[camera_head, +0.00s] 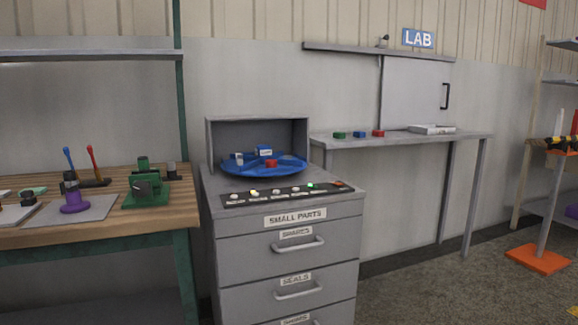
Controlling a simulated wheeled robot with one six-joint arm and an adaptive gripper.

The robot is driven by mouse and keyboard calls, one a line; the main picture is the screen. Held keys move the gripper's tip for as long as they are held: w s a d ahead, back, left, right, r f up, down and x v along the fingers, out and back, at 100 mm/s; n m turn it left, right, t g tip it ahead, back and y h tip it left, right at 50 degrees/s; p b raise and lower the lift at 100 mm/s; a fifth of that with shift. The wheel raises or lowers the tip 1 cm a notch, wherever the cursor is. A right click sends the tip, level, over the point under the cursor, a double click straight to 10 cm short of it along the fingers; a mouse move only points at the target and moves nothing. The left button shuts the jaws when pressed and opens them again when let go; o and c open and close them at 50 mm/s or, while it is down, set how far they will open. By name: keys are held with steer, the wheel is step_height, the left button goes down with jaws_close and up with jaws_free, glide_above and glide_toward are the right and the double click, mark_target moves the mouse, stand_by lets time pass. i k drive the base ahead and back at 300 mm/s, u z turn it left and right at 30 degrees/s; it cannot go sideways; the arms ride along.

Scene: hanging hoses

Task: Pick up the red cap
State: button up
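Two small red pieces could be the red cap, and I cannot tell which is. One red piece (271,163) sits on the blue round tray (237,169) on top of the grey drawer cabinet, partly inside an open-fronted grey box. The other red piece (378,133) sits on the narrow grey wall table, to the right of a blue piece (359,134) and a green piece (339,135). My gripper is not in view.
A control panel (285,195) with lit buttons lies in front of the tray. A wooden workbench (180,210) with a green vise (148,190) stands left. The grey drawer cabinet (240,232) has its drawers shut. Floor on the right is partly clear, with an orange stand base (538,260).

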mark_target(270, 164)
steer(key=z, duration=0.95)
steer(key=i, duration=1)
steer(key=u, duration=2.5)
